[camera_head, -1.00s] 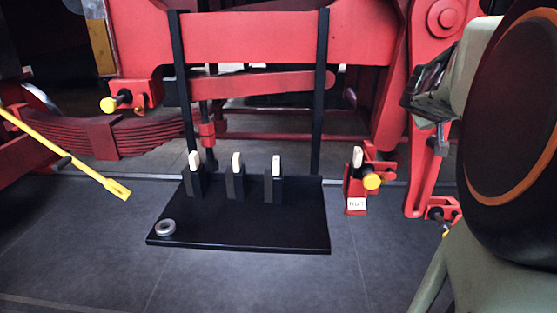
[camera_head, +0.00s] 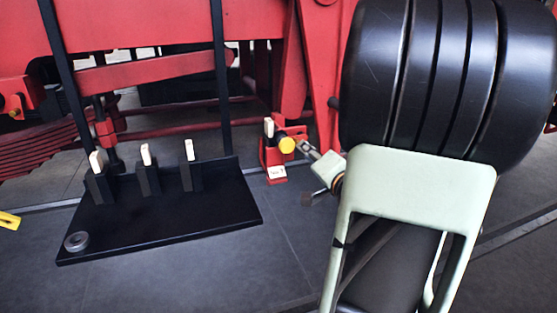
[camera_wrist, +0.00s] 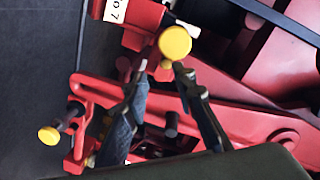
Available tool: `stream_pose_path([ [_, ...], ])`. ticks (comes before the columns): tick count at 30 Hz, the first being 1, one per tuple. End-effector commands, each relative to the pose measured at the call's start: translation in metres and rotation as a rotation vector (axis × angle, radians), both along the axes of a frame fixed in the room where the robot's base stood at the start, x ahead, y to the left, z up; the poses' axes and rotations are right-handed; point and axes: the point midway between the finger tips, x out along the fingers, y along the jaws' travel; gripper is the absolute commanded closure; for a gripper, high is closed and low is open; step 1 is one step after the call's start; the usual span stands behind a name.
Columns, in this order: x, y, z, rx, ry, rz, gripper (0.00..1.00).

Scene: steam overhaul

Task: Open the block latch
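The block latch, a small red bracket (camera_head: 273,158) with a yellow round knob (camera_head: 287,145), a pale-tipped lever (camera_head: 268,127) and a white label, stands on the floor right of the black rack. In the wrist view the yellow knob (camera_wrist: 175,42) is at the top middle, and the red bracket (camera_wrist: 140,14) with its numbered label is above left. My gripper (camera_wrist: 161,72) is open, its two fingertips apart just below the knob in that view. In the head view my gripper (camera_head: 315,165) is just right of the latch; my arm partly hides it. I cannot tell whether the fingers touch the knob.
A black base plate (camera_head: 150,238) holds several upright posts with pale tips and a grey ring (camera_head: 77,241). Red machine frames stand behind. Another yellow knob (camera_wrist: 48,135) sits on a red bracket at left in the wrist view. The grey floor (camera_head: 240,275) in front is clear.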

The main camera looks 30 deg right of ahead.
Motion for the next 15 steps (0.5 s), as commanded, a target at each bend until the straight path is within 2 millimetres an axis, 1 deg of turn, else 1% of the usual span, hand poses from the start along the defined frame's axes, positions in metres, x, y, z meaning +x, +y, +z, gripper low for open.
stream_pose_path([
  [1,-0.003,0.002,-0.006,0.047,-0.043,-0.001,0.75],
  [4,-0.007,0.007,-0.004,0.11,-0.112,0.008,0.75],
  [8,-0.007,0.01,-0.001,0.145,-0.152,0.014,0.75],
  [11,-0.002,0.01,-0.001,0.148,-0.156,0.017,0.75],
  [15,0.01,0.007,-0.001,0.145,-0.154,0.018,0.75],
])
